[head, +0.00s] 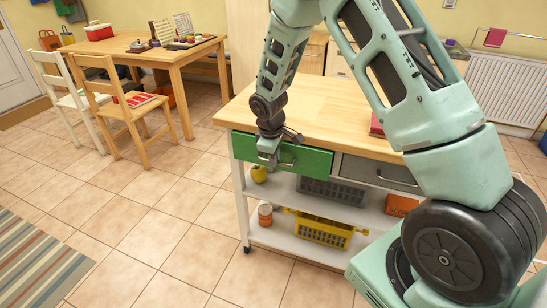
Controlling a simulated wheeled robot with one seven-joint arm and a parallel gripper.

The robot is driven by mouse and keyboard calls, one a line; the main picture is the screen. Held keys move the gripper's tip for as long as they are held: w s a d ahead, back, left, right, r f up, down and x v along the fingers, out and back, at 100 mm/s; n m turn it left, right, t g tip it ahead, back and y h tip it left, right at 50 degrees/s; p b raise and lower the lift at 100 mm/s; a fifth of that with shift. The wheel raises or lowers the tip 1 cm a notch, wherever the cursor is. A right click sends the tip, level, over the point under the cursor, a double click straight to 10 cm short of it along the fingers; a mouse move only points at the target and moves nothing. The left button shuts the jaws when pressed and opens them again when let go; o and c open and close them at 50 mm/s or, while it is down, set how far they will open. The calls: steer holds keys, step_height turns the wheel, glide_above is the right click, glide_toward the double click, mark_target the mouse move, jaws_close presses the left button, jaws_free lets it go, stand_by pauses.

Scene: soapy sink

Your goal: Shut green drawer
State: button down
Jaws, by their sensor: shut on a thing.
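The green drawer (315,163) is at the upper left of a white kitchen cart, just under its wooden top. Its front sits close to the cart's face; I cannot tell whether a small gap is left. My gripper (273,157) reaches down in front of the drawer front and is shut on the drawer handle (288,162). The fingers hide part of the handle and of the green front.
A grey drawer (372,171) is to the right of the green one. The wooden cart top (335,105) is mostly clear. Lower shelves hold a grey basket (325,193) and a yellow basket (322,230). Tiled floor (190,220) is free at the left.

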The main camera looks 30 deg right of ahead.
steer(key=c, duration=1.5)
jaws_free()
steer(key=a+r, duration=0.1)
steer(key=r, duration=0.4)
steer(key=s+a+r, duration=0.1)
steer(key=r, duration=0.5)
steer(key=s+r, duration=0.1)
steer(key=r, duration=0.5)
steer(key=shift+a+p, duration=0.3)
steer(key=shift+a, duration=0.1)
